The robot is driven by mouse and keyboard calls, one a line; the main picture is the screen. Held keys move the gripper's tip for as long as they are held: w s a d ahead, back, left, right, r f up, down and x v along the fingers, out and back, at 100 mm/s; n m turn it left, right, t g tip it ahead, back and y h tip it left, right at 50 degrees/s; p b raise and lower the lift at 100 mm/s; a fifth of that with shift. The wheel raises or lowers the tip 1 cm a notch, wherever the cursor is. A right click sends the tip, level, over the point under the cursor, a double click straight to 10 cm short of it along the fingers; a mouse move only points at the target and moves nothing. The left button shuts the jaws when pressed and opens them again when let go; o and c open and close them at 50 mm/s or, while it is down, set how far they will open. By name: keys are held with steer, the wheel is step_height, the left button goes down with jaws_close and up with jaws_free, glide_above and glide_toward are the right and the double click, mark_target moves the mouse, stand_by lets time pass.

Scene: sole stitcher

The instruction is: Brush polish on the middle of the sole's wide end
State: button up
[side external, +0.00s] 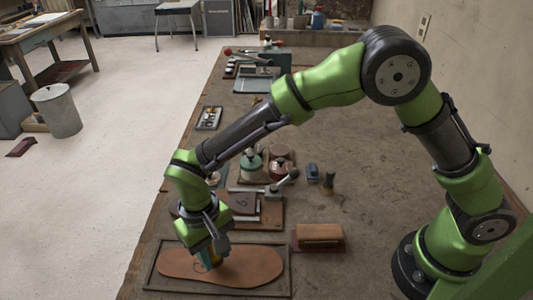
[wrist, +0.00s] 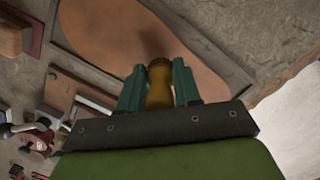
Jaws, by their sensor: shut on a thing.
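The tan sole (side external: 245,264) lies flat in a shallow dark-rimmed tray (side external: 150,277) at the near edge of the bench. In the wrist view the sole (wrist: 110,22) shows beyond my fingers, with a darker patch around the brush tip. A brush with a yellowish handle (wrist: 159,92) and dark brown bristles (wrist: 158,63) is held between my teal fingers. My gripper (side external: 208,257) is shut on it and points down over the sole's left part in the side view. A curved mark shows on the sole beside the gripper. Whether the bristles touch the sole is unclear.
A brown block (side external: 320,234) on a dark red base stands right of the tray. Behind are a board with a lever (side external: 265,190), two lidded jars (side external: 252,163) (side external: 281,168), a small blue item (side external: 313,172) and a small upright brush (side external: 328,182). The bench's right middle is clear.

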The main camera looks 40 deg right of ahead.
mark_target(265, 267)
steer(key=shift+f, duration=0.65)
steer(key=shift+s+d+f, duration=0.1)
steer(key=shift+s+d, duration=3.35)
steer(key=shift+w+a, duration=3.5)
steer(key=shift+w, duration=0.1)
steer(key=shift+s+d, duration=0.2)
steer(key=shift+d, duration=0.15)
steer(key=shift+s+d, duration=3.2)
steer(key=shift+s, duration=0.05)
steer(key=shift+w+a, duration=3.45)
steer(key=shift+w, duration=0.05)
steer(key=shift+r, duration=4)
